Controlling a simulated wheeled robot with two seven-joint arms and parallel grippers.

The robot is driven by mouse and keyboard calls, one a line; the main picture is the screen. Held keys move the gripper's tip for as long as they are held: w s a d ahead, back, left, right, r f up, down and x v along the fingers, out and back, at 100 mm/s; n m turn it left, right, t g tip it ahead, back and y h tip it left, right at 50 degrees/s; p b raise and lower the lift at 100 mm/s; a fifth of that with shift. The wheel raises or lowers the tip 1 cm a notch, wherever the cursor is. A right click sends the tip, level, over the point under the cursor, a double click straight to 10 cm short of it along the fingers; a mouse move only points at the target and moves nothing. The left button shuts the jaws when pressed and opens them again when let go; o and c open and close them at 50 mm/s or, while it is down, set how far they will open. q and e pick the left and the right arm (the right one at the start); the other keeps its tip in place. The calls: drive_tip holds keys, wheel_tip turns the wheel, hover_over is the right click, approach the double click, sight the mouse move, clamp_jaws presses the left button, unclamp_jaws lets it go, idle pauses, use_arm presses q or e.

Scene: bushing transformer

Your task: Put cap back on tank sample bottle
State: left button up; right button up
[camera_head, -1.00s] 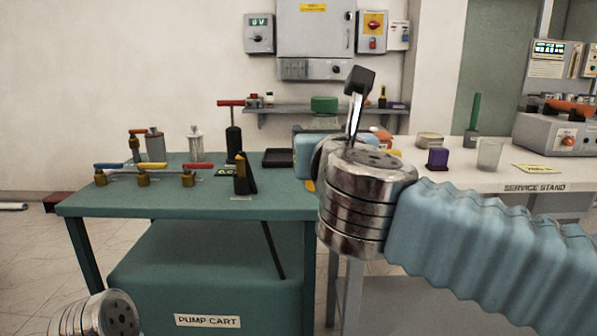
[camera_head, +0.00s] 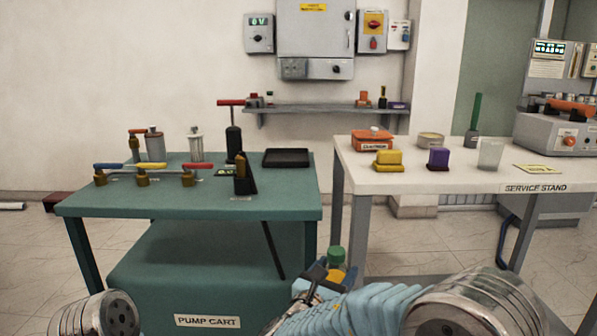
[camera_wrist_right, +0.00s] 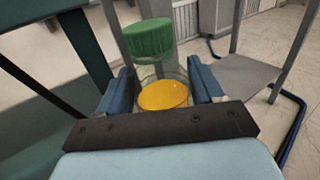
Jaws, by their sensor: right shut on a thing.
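My right gripper (camera_head: 328,277) is low in front of the gap between the two tables. In the right wrist view its blue fingers (camera_wrist_right: 163,90) are shut on a clear sample bottle (camera_wrist_right: 176,73) with a yellow disc-like surface inside. A ribbed green cap (camera_wrist_right: 148,40) shows at the bottle's top end; whether it is seated or loose I cannot tell. The green cap (camera_head: 336,256) also shows above the gripper in the head view, with the bottle (camera_head: 336,273) mostly hidden below it. My left gripper is out of view; only part of that arm shows at lower left.
The pump cart (camera_head: 120,200) at left carries valves, cylinders and a black tray (camera_head: 287,158). The white service stand (camera_head: 420,183) at right holds an orange device (camera_head: 372,140), yellow and purple blocks and a clear cup (camera_head: 490,154). A floor gap separates them.

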drive_tip(key=s+d+f+m+g+h, duration=0.1)
drive_tip(key=s+d+f, duration=0.1)
drive_tip(key=d+f, duration=0.2)
drive_tip(key=s+d+f+m+g+h, duration=0.2)
drive_tip(key=s+d+f, duration=0.1)
drive_tip(key=f, duration=0.8)
drive_tip(key=s+d+f+m+g+h, duration=0.1)
drive_tip(key=s+d+f+h, duration=0.1)
drive_tip(key=d+f, duration=0.3)
wheel_tip(320, 180, down, 3)
drive_tip(key=shift+s+d+r+g, duration=0.1)
drive_tip(key=shift+s+d+g, duration=0.2)
drive_tip(key=shift+s, duration=0.1)
drive_tip(key=w+a+f+n+t+y, duration=0.2)
drive_tip(key=a+n+t+y, duration=0.4)
drive_tip(key=a+y, duration=0.4)
drive_tip(key=a+n, duration=0.1)
drive_tip(key=a, duration=0.5)
drive_tip(key=shift+n+t+y, duration=0.3)
